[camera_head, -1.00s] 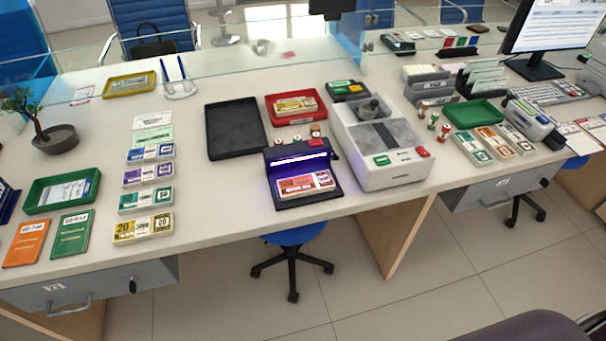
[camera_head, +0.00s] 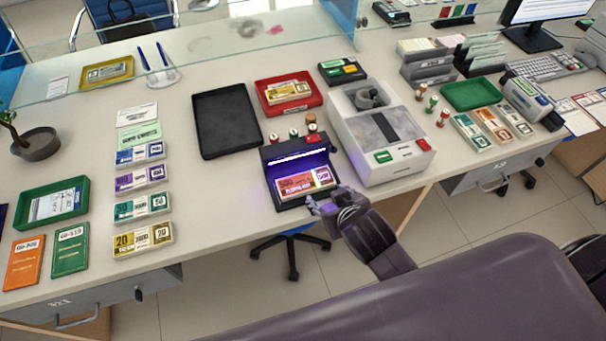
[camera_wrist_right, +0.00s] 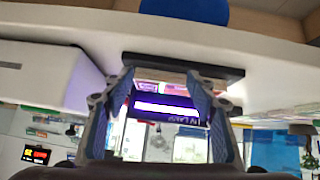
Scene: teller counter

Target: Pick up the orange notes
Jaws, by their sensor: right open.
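An orange-red bundle of notes (camera_head: 300,185) lies flat in the black detector (camera_head: 285,157) under a glowing purple-white lamp. My right gripper (camera_head: 315,201) is at the detector's front right corner, close to the bundle there, and holds nothing. In the right wrist view its fingers (camera_wrist_right: 163,85) are spread, with the detector's glowing lamp (camera_wrist_right: 165,108) seen between them. My left gripper is not in view.
A grey-white counting machine (camera_head: 385,132) stands just right of the detector. A black tray (camera_head: 226,122) and a red tray (camera_head: 262,101) holding yellowish notes lie behind it. Small stamps stand between. The counter left of the detector is clear up to a column of note bundles.

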